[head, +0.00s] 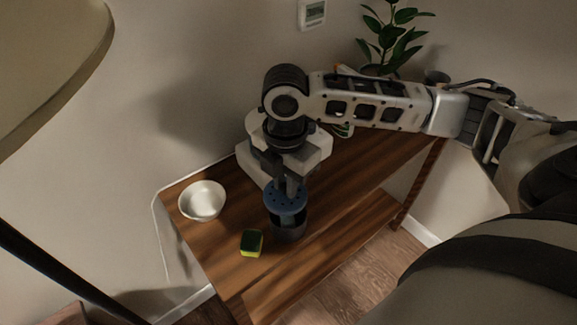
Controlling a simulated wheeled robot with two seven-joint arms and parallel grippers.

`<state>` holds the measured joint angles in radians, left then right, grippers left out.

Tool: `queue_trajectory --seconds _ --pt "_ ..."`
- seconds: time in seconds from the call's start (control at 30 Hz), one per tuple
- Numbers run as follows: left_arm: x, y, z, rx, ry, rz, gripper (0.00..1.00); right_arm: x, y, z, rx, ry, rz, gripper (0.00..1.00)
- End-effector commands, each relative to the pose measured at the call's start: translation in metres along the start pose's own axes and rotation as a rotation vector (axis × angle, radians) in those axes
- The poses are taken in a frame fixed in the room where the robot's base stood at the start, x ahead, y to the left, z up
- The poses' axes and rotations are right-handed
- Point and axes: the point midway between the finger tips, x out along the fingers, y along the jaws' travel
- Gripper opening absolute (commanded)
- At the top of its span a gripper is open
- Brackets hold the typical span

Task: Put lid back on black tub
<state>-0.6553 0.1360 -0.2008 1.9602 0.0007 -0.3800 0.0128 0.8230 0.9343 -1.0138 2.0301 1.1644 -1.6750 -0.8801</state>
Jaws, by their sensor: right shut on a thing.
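My right gripper (289,187) comes in from the right and points down over the wooden table. It is shut on a round blue lid (273,199) with small dark holes. The lid is over the black tub (288,231), which stands near the table's front edge. The lid covers most of the tub's top, and I cannot tell whether it touches the rim. My left gripper is not in view.
A white bowl (202,200) stands at the table's left end. A green and yellow sponge (251,242) lies left of the tub. A pale boxy object (315,152) stands behind my right gripper. A plant (393,38) is at the back. Bare wooden table (228,232) shows between bowl and sponge.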

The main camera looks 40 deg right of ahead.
Motion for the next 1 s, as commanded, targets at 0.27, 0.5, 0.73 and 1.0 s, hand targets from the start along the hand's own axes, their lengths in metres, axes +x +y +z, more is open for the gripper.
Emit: queue_trajectory --seconds 0.27,0.5,0.73,1.0 --pt "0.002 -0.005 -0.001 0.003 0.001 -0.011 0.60 0.002 -0.004 0.004 -0.208 0.000 -0.001 0.00" --pt "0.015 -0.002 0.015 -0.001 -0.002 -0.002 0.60 0.025 -0.004 0.004 -0.210 -0.002 0.000 0.00" --pt "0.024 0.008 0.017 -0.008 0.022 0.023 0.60 0.046 -0.004 0.004 -0.208 -0.001 0.000 0.00" --pt "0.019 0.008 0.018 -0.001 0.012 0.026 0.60 0.059 -0.004 0.004 -0.207 0.000 -0.002 0.00"
